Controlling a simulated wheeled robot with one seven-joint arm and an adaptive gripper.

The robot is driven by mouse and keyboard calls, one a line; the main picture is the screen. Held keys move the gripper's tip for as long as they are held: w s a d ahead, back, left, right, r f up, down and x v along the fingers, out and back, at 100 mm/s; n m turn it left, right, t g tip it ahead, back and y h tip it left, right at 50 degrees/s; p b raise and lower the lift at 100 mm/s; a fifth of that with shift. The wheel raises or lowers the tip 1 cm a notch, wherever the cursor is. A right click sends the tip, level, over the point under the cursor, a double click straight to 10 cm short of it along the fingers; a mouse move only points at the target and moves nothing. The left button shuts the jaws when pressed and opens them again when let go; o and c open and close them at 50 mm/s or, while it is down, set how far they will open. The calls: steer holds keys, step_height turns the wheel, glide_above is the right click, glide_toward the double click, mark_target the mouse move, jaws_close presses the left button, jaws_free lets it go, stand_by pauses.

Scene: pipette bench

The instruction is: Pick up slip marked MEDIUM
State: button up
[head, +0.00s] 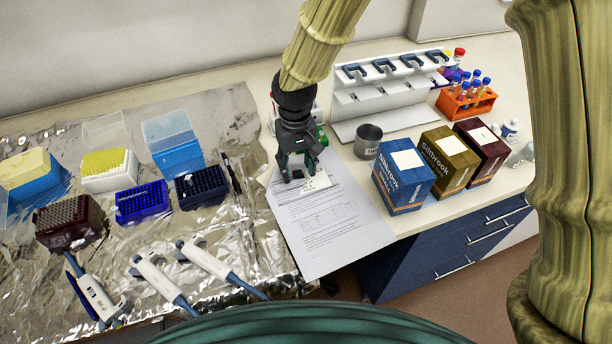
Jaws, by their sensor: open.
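Small white slips (318,183) lie on the printed paper sheet (325,225), right at my gripper's fingertips. Their lettering is too small to read, so I cannot tell which one is marked MEDIUM. My gripper (300,177) points down over the slips with its fingers apart. It covers part of the slips and the top of the sheet. I see nothing held in it, and I cannot tell whether a fingertip touches a slip.
Blue (403,184), olive (450,162) and maroon (484,150) boxes stand to the right, behind the bench's front edge. A metal cup (368,142) and white pipette stand (385,98) are behind. Tip racks and pipettes cover the foil (240,235) at left.

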steer(key=shift+f, duration=0.35)
steer(key=shift+s, duration=0.15)
steer(key=shift+f, duration=0.1)
steer(key=shift+c, duration=0.2)
steer(key=c, duration=0.8)
steer(key=shift+c, duration=0.2)
